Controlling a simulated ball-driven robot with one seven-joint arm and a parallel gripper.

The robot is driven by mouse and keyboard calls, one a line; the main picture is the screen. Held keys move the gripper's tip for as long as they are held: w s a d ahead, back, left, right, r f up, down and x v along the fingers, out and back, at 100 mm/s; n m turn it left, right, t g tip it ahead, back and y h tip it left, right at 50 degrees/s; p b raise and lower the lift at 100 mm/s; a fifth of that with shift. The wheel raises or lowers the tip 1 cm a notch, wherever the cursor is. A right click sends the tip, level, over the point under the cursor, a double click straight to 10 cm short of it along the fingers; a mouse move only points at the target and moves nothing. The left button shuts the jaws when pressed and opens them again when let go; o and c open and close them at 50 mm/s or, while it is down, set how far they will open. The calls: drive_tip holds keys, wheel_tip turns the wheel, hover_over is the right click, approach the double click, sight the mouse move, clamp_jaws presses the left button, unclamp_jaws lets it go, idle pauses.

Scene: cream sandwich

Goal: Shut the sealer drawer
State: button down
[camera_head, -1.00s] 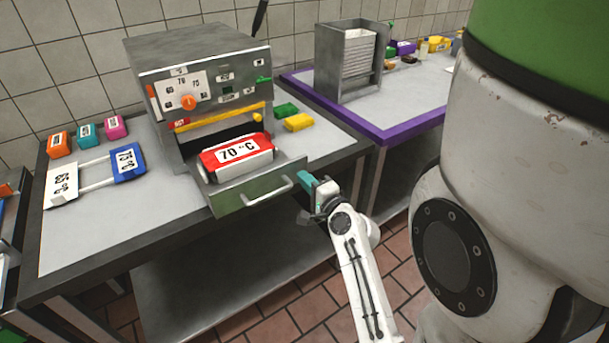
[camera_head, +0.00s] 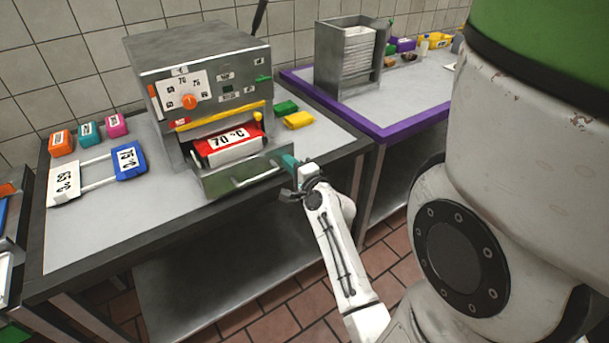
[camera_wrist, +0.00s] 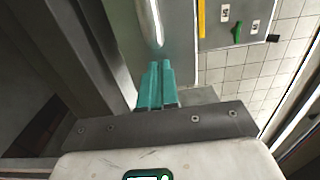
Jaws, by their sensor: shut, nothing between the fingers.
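The sealer (camera_head: 205,80) is a grey metal box with a dial panel at the back of the table. Its drawer (camera_head: 225,181) is partly pulled out at the front, with a silver bar handle across its face. A red and white block marked 70 °C (camera_head: 230,143) lies in the drawer, its back part under the sealer. My gripper (camera_head: 289,163) is at the right end of the drawer front, its teal fingers shut and empty. In the wrist view the shut fingers (camera_wrist: 156,86) point at the drawer front beside the handle (camera_wrist: 150,22). I cannot tell whether they touch it.
Plates marked 65 °C (camera_head: 64,184) and 75 °C (camera_head: 129,160) lie left of the sealer. Green (camera_head: 286,107) and yellow (camera_head: 299,120) blocks lie to its right. A purple-edged table (camera_head: 400,128) with a metal rack (camera_head: 347,58) stands at right.

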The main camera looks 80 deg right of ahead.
sight(259, 130)
drive_tip(key=b+x, duration=0.4)
drive_tip(key=x, duration=1.3)
drive_tip(key=shift+w+f, duration=0.15)
drive_tip(key=shift+w+d+b, duration=0.3)
drive_tip(key=shift+w+d, duration=0.05)
drive_tip(key=shift+d, duration=0.05)
drive_tip(key=shift+w+r, duration=0.15)
drive_tip(key=shift+r, duration=0.15)
drive_tip(key=shift+r, duration=0.1)
